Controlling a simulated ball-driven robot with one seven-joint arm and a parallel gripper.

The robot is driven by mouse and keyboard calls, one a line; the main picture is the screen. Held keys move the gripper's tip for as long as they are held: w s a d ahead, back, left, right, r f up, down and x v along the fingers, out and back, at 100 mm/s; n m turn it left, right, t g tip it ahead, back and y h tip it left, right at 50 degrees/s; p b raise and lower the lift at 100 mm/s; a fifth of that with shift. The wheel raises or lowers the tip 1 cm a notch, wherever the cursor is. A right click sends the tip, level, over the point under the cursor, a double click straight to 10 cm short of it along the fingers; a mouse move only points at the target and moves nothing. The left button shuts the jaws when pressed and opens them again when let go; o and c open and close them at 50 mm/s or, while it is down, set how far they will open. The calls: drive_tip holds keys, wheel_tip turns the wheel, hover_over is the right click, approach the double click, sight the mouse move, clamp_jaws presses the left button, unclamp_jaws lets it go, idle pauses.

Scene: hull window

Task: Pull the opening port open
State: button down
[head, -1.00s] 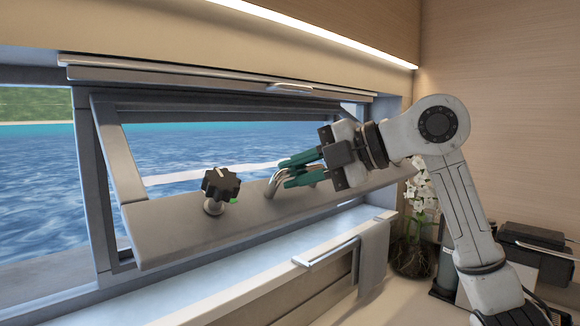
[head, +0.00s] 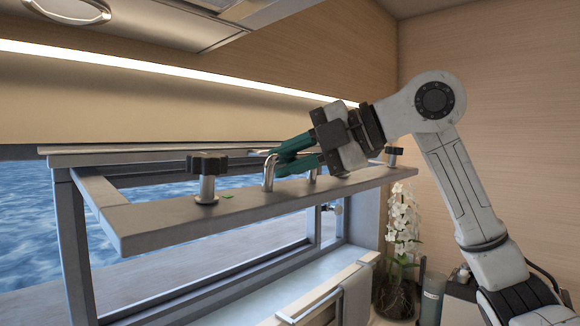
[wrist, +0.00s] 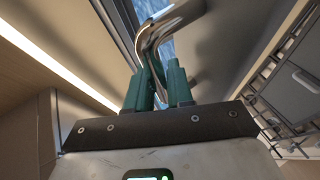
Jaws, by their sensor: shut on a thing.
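The opening port (head: 160,222) is a grey framed window sash, swung inward and up so that it stands out nearly level from the window opening. A curved metal handle (head: 269,172) stands on its frame, and it also shows in the wrist view (wrist: 172,22). My gripper (head: 281,160) has green fingers shut on this handle; the fingers also show in the wrist view (wrist: 155,80). Their exact contact is partly hidden. A black knob on a metal post (head: 207,172) stands left of the handle, and a second black knob (head: 394,153) is at the right end.
Below the port is the fixed window frame (head: 75,245) and a pale sill (head: 285,283). A rail with a grey towel (head: 356,297), white orchids (head: 404,215) and dark counter items stand at lower right. A ceiling panel (head: 170,20) is above the port.

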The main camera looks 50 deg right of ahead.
drive_tip(key=shift+r, duration=0.1)
drive_tip(key=c, duration=1.4)
unclamp_jaws()
drive_tip(key=shift+w, duration=0.1)
drive_tip(key=shift+d, duration=0.1)
drive_tip(key=b+v, duration=0.3)
drive_tip(key=v, duration=0.7)
drive_tip(key=shift+s+d+r, duration=0.1)
drive_tip(key=shift+s+r, duration=0.05)
drive_tip(key=shift+s, duration=0.2)
